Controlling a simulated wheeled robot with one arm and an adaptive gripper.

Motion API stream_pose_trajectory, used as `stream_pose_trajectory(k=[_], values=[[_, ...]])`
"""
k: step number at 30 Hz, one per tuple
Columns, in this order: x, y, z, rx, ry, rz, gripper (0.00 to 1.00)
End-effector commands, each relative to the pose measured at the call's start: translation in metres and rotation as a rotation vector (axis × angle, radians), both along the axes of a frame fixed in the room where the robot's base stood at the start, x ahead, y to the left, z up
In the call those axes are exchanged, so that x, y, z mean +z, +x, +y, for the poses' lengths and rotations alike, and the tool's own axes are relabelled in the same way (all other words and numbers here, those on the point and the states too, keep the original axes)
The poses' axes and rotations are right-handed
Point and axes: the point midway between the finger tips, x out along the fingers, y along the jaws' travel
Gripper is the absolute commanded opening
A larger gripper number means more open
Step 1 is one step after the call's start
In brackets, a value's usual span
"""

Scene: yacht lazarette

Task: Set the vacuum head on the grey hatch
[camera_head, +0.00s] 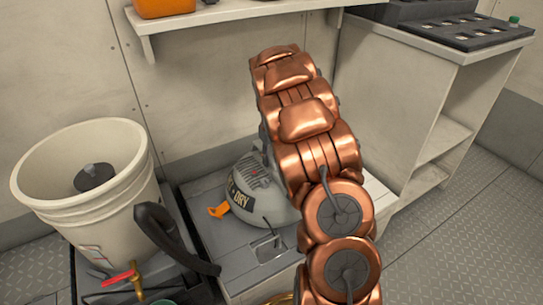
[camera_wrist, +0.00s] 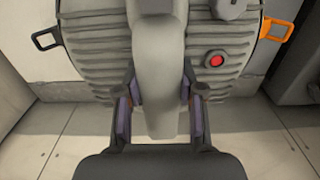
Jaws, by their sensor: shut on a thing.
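The vacuum head (camera_head: 252,192) is a grey dome with "DRY" lettering and an orange latch, over the grey hatch (camera_head: 215,243). Its base looks at or very near the hatch surface; I cannot tell whether it touches. In the wrist view the ribbed vacuum head (camera_wrist: 95,50) shows a red button, a dark latch on the left and an orange one on the right. My gripper (camera_wrist: 160,112) is shut on its grey handle, one finger on each side. In the head view my copper arm hides the gripper and the right part of the head.
A white bucket (camera_head: 95,215) with a dark round thing inside stands left of the hatch. A black hose (camera_head: 165,238) and a brass valve (camera_head: 137,281) are beside it. A wall shelf (camera_head: 220,14) hangs behind; a bench (camera_head: 400,105) stands right. Right floor is clear.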

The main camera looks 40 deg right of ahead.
Motion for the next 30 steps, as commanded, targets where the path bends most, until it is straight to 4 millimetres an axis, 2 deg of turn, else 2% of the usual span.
stream_pose_trajectory(k=[4,5,12,23,30], values=[[0.0,0.001,0.0,0.0,-0.001,-0.003,0.0],[-0.001,0.001,0.0,0.0,-0.001,-0.003,0.39],[-0.001,0.0,0.0,0.0,-0.001,-0.002,0.63],[0.0,0.0,0.0,0.0,-0.001,-0.002,0.63],[0.024,0.002,0.0,0.0,-0.001,-0.005,0.63]])
